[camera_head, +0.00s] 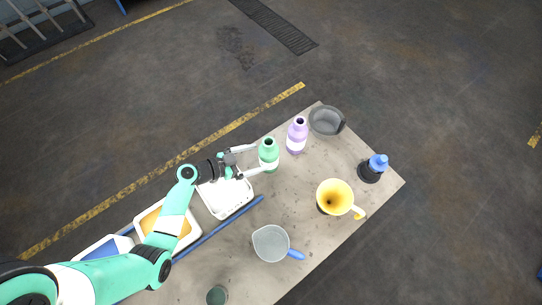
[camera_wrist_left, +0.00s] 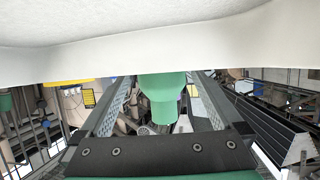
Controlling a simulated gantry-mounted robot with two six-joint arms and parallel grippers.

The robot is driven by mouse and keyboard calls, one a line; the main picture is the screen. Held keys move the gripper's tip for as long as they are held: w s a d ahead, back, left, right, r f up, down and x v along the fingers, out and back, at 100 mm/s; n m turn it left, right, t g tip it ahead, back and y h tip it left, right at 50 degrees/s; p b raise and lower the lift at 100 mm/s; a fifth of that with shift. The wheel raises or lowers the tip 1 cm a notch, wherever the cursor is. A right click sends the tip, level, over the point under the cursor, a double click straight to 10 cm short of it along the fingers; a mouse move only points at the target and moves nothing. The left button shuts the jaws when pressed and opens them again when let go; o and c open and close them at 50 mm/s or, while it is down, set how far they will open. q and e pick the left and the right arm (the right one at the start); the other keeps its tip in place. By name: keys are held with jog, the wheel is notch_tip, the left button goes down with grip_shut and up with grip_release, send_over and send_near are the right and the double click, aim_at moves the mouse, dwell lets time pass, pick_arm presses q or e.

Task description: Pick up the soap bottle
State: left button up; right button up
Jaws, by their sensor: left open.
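A green bottle (camera_head: 269,161) with a pale label band and an open neck stands upright on the table. A purple bottle (camera_head: 297,140) with a white band stands just to its right. No readable label shows which one is the soap bottle. My left gripper (camera_head: 259,158) is open, its two fingers pointing at the green bottle, one on each side. I cannot tell whether either finger touches it. In the left wrist view the green bottle (camera_wrist_left: 163,104) shows between the fingers. My right gripper is not in view.
A white basket (camera_head: 229,207) and trays lie under my left arm. A grey pot (camera_head: 325,121), a black bottle with a blue cap (camera_head: 373,168), a yellow funnel-like jug (camera_head: 335,196) and a grey scoop (camera_head: 271,243) stand on the table (camera_head: 310,245).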

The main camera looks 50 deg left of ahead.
aim_at(269, 153)
pick_arm(q)
jog(key=b+x, duration=0.2)
jog(key=x, duration=0.4)
jog(key=shift+b, duration=0.3)
jog(key=shift+r, duration=0.1)
grip_shut()
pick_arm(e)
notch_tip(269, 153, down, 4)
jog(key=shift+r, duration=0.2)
